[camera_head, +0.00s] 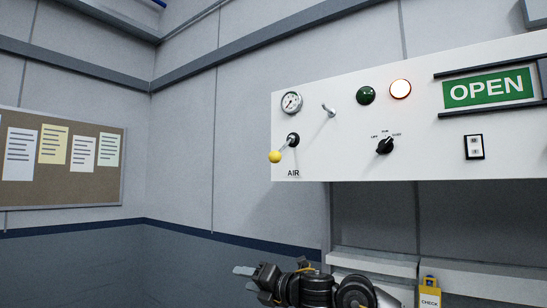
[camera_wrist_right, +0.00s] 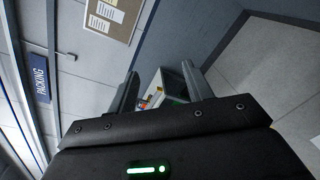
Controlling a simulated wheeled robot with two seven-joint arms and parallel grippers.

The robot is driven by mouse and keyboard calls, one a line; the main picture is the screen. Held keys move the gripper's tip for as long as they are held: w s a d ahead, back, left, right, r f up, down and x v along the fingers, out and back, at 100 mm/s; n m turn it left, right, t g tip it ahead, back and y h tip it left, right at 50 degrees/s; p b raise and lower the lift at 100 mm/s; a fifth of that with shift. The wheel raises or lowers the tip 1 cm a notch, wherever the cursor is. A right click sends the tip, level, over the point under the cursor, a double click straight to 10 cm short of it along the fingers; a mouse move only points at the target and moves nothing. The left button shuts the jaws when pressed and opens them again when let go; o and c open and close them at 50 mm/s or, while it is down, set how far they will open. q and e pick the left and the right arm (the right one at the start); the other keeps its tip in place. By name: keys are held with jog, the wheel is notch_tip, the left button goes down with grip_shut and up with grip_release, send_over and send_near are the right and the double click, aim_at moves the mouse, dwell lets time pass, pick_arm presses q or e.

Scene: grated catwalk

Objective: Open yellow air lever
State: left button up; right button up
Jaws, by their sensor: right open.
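The yellow-knobbed air lever (camera_head: 282,150) sticks out from the lower left of a white control panel (camera_head: 310,163), above the label AIR. Its yellow ball points down and left, and its black base is on the panel face. My right gripper (camera_head: 244,278) is low in the head view, below and left of the lever and apart from it. In the right wrist view its two fingers (camera_wrist_right: 166,90) are spread with nothing between them. The lever does not show in the right wrist view. My left gripper is in neither view.
A gauge (camera_head: 291,102), a toggle switch (camera_head: 329,110), a green lamp (camera_head: 365,95), a lit lamp (camera_head: 400,89) and a black knob (camera_head: 385,146) are near the lever. A pinboard (camera_head: 60,193) hangs at left. Grey ledges (camera_head: 375,262) and a yellow CHECK tag (camera_head: 430,288) are below.

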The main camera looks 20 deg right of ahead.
jog(key=s+d+r+n, duration=0.3)
jog(key=r, duration=0.7)
jog(key=s+d+r+n, duration=0.2)
jog(key=d+r+n, duration=0.1)
jog(key=r, duration=0.7)
jog(key=n+t, duration=0.2)
jog(key=n, duration=0.1)
send_near(280, 156)
jog(key=shift+h, duration=0.3)
jog(key=p+x, duration=0.6)
jog(key=x, duration=0.5)
jog(key=shift+s+a+r, duration=0.1)
jog(key=shift+r, duration=0.1)
jog(key=shift+w+a+f+p, duration=0.1)
jog(key=shift+w+a+p, duration=0.1)
jog(key=shift+w+p, duration=0.1)
